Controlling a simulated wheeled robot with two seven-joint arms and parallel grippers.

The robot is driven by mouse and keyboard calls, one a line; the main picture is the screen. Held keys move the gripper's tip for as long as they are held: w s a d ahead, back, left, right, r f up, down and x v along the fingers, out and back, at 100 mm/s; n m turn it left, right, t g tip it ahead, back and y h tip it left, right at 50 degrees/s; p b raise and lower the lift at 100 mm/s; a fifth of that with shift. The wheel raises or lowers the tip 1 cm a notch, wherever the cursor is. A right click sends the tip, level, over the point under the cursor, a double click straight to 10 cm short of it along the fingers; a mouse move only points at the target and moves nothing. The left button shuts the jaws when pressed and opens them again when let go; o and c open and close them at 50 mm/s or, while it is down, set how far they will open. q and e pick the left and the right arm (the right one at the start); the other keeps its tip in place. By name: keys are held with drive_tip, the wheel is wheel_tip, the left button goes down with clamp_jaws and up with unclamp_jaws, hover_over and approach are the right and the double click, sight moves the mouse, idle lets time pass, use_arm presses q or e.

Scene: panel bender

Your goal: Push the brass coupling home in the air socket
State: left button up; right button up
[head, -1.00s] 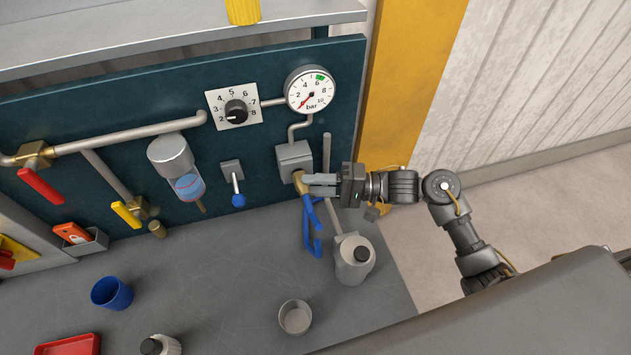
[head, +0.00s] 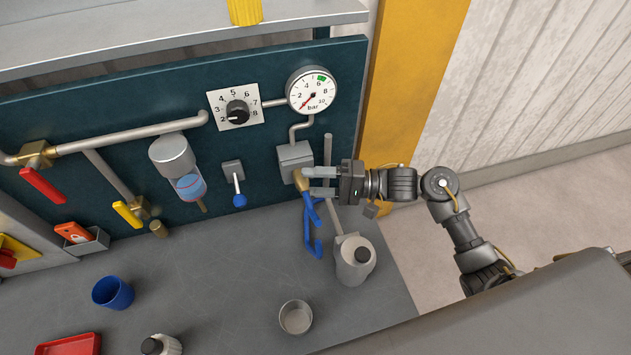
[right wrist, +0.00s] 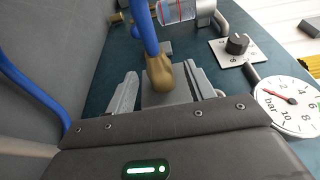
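The brass coupling (head: 302,181) sits at the front of the grey air socket block (head: 293,158) on the teal panel. The blue hose (head: 309,226) hangs from it in a loop. The coupling appears to meet the socket; how deep it sits cannot be told. My right gripper (head: 311,181) is open, its fingers to either side of the coupling. In the right wrist view the coupling (right wrist: 160,80) stands between the spread fingers, with a gap on each side. My left gripper is not in view.
A pressure gauge (head: 312,91) and a dial (head: 238,112) are above the socket; a small blue-tipped lever (head: 239,200) is left of it. A grey cup (head: 296,317) and a blue cup (head: 113,292) stand on the bench.

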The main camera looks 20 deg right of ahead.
drive_tip(key=b+v, duration=0.3)
drive_tip(key=v, duration=0.8)
drive_tip(key=shift+w, duration=0.1)
